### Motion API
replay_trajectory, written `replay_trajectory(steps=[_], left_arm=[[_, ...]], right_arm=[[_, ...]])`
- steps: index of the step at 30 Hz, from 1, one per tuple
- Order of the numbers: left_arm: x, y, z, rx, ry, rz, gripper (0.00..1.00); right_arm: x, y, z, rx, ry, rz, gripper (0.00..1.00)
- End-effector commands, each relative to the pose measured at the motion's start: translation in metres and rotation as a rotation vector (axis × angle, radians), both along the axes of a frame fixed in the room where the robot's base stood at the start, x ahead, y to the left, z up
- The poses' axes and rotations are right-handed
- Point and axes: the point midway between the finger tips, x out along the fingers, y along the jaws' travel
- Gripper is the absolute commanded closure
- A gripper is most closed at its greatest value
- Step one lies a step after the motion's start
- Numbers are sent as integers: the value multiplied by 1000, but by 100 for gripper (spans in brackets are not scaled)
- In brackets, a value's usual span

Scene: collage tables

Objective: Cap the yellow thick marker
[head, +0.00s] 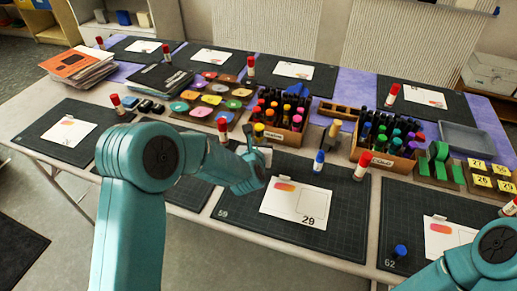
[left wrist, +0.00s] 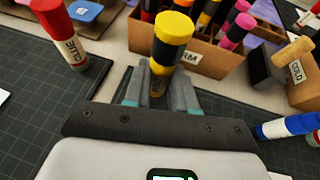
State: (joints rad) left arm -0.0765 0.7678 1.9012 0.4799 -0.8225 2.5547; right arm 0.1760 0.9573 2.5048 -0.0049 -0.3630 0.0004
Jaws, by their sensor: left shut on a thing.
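My left gripper (head: 258,158) is shut on the yellow thick marker (head: 259,129), just in front of the warm-coloured marker box. In the left wrist view the marker (left wrist: 175,28) rises between the fingers of the left gripper (left wrist: 160,92). It has a yellow top, a black band and a yellow ring below. Its lower end is partly hidden by the fingers, and I cannot tell whether a tip or a cap is there. I cannot make out a separate yellow cap. My right arm enters at the lower right, with its gripper out of view.
A red-topped glue stick (head: 222,130) stands left of my left gripper. The warm box (head: 283,137) and cold box (head: 382,158) are behind. A blue piece (head: 400,250) is at lower right.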

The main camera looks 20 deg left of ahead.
Motion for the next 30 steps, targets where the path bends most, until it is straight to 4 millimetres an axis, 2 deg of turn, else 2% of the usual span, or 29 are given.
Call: replay_trajectory(steps=[1, 5, 18, 19, 21, 30], left_arm=[[0, 0, -10, 1, 4, -1, 100], [0, 0, -22, 0, 1, 0, 100], [0, 0, -27, 0, -1, 0, 100], [0, 0, -26, 0, -1, 0, 71], [0, 0, -25, 0, 0, 0, 49], [0, 0, -24, 0, 0, 0, 49]], right_arm=[[0, 0, 0, 0, 0, 0, 43], [0, 0, 0, 0, 0, 0, 43], [0, 0, -6, 0, 0, 0, 43], [0, 0, -6, 0, 0, 0, 43], [0, 0, -4, 0, 0, 0, 43], [0, 0, -3, 0, 0, 0, 43]])
